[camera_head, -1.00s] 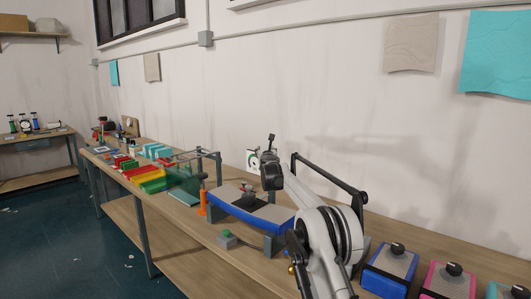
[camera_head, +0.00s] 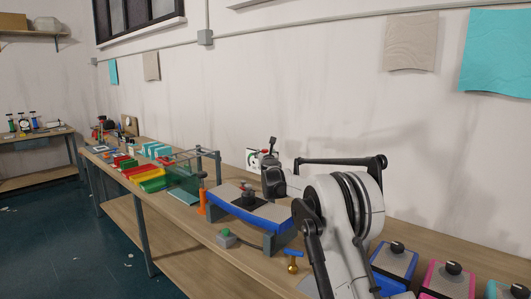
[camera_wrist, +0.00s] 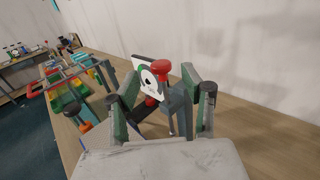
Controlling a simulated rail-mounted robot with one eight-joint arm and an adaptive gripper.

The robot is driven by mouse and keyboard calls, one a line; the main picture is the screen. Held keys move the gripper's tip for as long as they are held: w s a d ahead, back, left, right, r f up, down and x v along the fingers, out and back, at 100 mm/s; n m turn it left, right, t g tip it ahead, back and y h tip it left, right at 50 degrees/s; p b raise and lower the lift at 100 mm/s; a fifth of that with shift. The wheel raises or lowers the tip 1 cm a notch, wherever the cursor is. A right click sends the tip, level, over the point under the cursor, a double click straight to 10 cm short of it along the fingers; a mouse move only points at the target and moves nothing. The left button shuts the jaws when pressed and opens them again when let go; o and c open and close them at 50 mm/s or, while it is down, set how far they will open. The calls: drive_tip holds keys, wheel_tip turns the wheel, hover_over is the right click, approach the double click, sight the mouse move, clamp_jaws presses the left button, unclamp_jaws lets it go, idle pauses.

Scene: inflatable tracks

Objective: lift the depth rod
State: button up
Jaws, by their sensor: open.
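In the wrist view a red-topped rod (camera_wrist: 161,70) stands in a dark holder beside a white plate with a dark round mark (camera_wrist: 147,78); I take it for the depth rod. A red part also shows lower down. My gripper (camera_wrist: 160,82) is open, one green-padded finger on either side of the red top in the picture. I cannot tell whether it touches. In the head view the white plate (camera_head: 253,160) is behind the blue-edged track, and my gripper (camera_head: 271,163) is small and partly hidden there.
A blue-edged track (camera_head: 268,221) with a dark knob lies on the bench (camera_head: 185,220). An orange post (camera_head: 201,198) stands at its left end. Several knobbed boxes (camera_head: 395,258) stand right. Coloured blocks (camera_head: 148,178) lie further left.

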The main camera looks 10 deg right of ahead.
drive_tip(key=shift+s+a, duration=0.15)
drive_tip(key=shift+s, duration=1.3)
drive_tip(key=shift+s+a, duration=0.15)
drive_tip(key=shift+s, duration=1.25)
drive_tip(key=shift+r, duration=0.1)
drive_tip(key=s+a+r+n+g+y, duration=0.1)
drive_tip(key=s+a+r+n+y, duration=0.2)
drive_tip(key=s+r+n, duration=0.45)
drive_tip(key=s+a+r+n+g+y, duration=0.1)
drive_tip(key=s+a+r+n+y, duration=0.2)
drive_tip(key=s+n, duration=0.7)
drive_tip(key=s+f+n+g+b, duration=0.1)
drive_tip(key=s+f+n+g, duration=0.2)
drive_tip(key=s+n, duration=1.15)
drive_tip(key=s+d+f+n+g+h, duration=0.1)
drive_tip(key=s+f, duration=0.5)
drive_tip(key=s, duration=0.6)
drive_tip(key=s+d+f+n+g+h, duration=0.2)
drive_tip(key=s+f, duration=0.4)
drive_tip(key=s, duration=0.7)
drive_tip(key=s+d+f+n+g+h, duration=0.1)
drive_tip(key=s+f, duration=0.5)
drive_tip(key=s, duration=0.7)
drive_tip(key=d+n+g+b, duration=0.1)
drive_tip(key=d+g, duration=0.1)
drive_tip(key=d, duration=0.1)
drive_tip(key=shift+f, duration=0.4)
